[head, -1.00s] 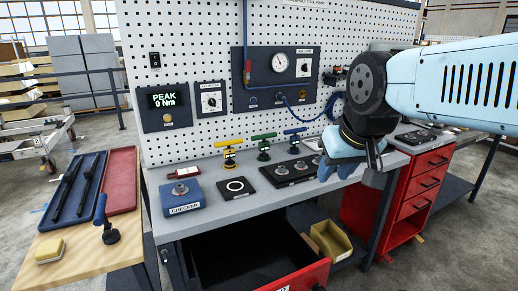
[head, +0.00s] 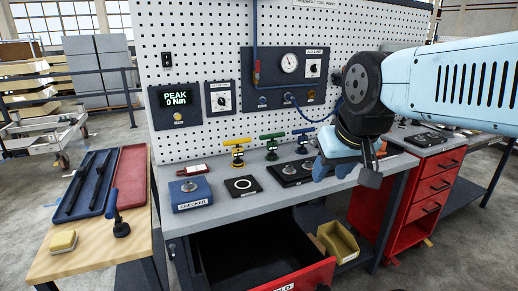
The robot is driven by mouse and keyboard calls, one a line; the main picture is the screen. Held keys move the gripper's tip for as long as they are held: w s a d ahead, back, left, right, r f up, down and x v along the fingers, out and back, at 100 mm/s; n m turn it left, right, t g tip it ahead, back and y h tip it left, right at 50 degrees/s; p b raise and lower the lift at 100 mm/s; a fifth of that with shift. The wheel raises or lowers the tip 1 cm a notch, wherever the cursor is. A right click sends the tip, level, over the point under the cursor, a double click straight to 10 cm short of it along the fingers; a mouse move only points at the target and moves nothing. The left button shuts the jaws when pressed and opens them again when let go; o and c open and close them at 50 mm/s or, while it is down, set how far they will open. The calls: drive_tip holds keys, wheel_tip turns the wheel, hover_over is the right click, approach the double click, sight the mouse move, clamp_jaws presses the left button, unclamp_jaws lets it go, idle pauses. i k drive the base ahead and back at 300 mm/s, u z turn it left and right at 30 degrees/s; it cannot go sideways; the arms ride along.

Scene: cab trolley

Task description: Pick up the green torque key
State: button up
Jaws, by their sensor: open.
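The green torque key (head: 272,143) stands upright on the grey bench, with a green T-bar on top. It stands between a yellow key (head: 238,152) on its left and a blue key (head: 303,138) on its right. My gripper (head: 345,172) is at the right of the picture, over the bench's right part. It is right of the green key and apart from it. Its jaws are open, and I see nothing between them; part of the jaws is hidden by the wrist.
A blue checker box (head: 190,194), a black ring plate (head: 242,186) and a dark socket plate (head: 290,172) lie on the bench front. A pegboard (head: 220,60) with gauges rises behind. An open red drawer (head: 300,276) juts out below. A side table (head: 110,243) stands left.

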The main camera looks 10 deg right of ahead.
sight(272, 145)
drive_tip(key=z, duration=0.65)
drive_tip(key=i, duration=0.15)
drive_tip(key=u, duration=3.05)
drive_tip(key=k, duration=0.85)
drive_tip(key=z, duration=1.55)
drive_tip(key=k, duration=0.15)
drive_tip(key=z, duration=0.45)
drive_tip(key=i, duration=0.8)
drive_tip(key=z, duration=0.05)
